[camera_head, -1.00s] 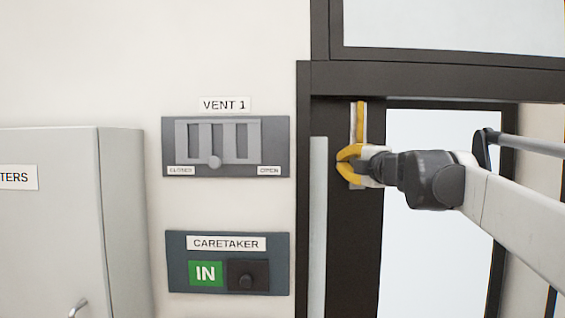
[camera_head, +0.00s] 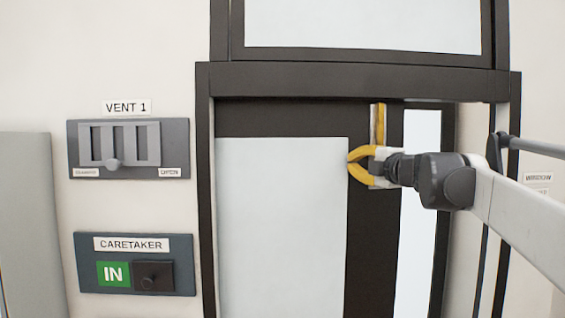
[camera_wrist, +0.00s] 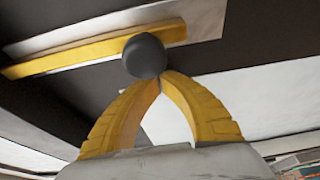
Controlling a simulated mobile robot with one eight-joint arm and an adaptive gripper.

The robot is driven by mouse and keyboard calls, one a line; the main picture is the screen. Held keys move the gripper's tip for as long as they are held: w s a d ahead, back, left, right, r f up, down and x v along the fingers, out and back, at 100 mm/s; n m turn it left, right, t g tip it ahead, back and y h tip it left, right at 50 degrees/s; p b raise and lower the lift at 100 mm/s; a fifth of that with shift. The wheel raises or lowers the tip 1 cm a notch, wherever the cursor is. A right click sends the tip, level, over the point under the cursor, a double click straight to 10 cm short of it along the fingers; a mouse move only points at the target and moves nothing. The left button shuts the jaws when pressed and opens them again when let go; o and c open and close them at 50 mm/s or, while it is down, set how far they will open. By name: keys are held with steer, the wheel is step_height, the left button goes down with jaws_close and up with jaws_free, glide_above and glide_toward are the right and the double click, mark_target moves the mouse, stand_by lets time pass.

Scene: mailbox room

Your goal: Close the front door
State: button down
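The front door (camera_head: 232,124) is a dark-framed leaf with a pale glass panel (camera_head: 280,220). It stands partly open, with a bright gap (camera_head: 415,200) at its right. A yellow strip on a pale plate (camera_head: 377,120) runs upright near its free edge; it crosses the top left of the wrist view (camera_wrist: 60,58). My gripper (camera_head: 351,162) is at the lower end of this plate. In the wrist view its yellow fingers (camera_wrist: 158,78) converge at a round dark knob (camera_wrist: 145,55), which hides part of the tips. They look shut on it, probably at its neck.
Left of the door frame (camera_head: 205,190) are the VENT 1 panel (camera_head: 128,148) and the CARETAKER panel (camera_head: 136,263) showing IN. A grey cabinet (camera_head: 30,220) stands at far left. A WINDOW label (camera_head: 538,178) is on the right wall.

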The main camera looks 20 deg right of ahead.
steer(key=s+d+p, duration=0.1)
steer(key=s+d, duration=0.2)
steer(key=d, duration=0.7)
steer(key=s+d+p, duration=0.2)
steer(key=s+d, duration=0.2)
steer(key=d, duration=0.7)
steer(key=s+d+p, duration=0.2)
steer(key=s+d, duration=0.2)
steer(key=d, duration=0.6)
steer(key=shift+s+d, duration=0.25)
steer(key=shift+d, duration=0.1)
